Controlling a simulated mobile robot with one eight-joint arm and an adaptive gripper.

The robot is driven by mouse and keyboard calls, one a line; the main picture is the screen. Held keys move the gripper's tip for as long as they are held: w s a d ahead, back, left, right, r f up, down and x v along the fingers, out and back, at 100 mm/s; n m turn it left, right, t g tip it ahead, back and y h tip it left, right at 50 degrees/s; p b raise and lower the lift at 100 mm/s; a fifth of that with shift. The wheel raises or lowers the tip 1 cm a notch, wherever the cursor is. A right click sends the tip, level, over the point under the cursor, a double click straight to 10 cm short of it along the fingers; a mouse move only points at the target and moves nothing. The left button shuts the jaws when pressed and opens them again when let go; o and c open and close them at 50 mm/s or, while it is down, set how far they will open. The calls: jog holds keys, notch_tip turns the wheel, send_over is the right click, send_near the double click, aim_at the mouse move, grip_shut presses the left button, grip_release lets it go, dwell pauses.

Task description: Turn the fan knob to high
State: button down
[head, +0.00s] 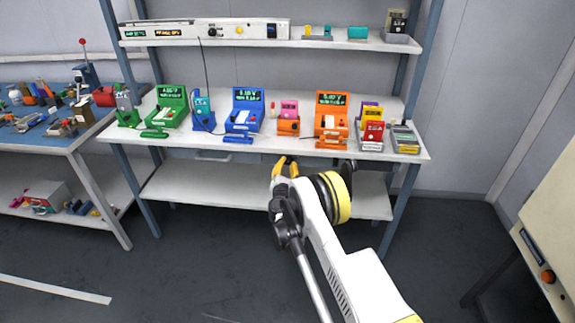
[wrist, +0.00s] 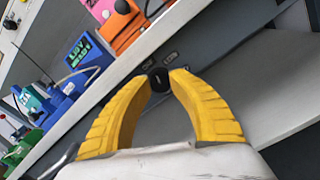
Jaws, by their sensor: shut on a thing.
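In the wrist view a small black knob (wrist: 159,83) sits on a dark panel (wrist: 185,62) under the front edge of the bench shelf. Small pale labels are beside it, too small to read. My gripper (wrist: 160,76) has its two yellow fingertips closed on the knob from both sides. The knob's pointer direction cannot be made out. In the head view my gripper (head: 285,164) is just below the bench's front edge, and the knob is hidden there by the fingers.
The bench shelf (head: 270,148) above holds several green, blue and orange instruments, including an orange one (head: 331,120). A lower shelf (head: 215,185) is mostly bare. A blue-topped table (head: 60,140) stands left, and a beige cabinet with an orange knob (head: 548,276) stands right.

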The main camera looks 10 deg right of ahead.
jog(key=shift+m, duration=0.9)
jog(key=c, duration=1.1)
grip_release()
jog(key=v, duration=0.7)
jog(key=shift+s, duration=0.2)
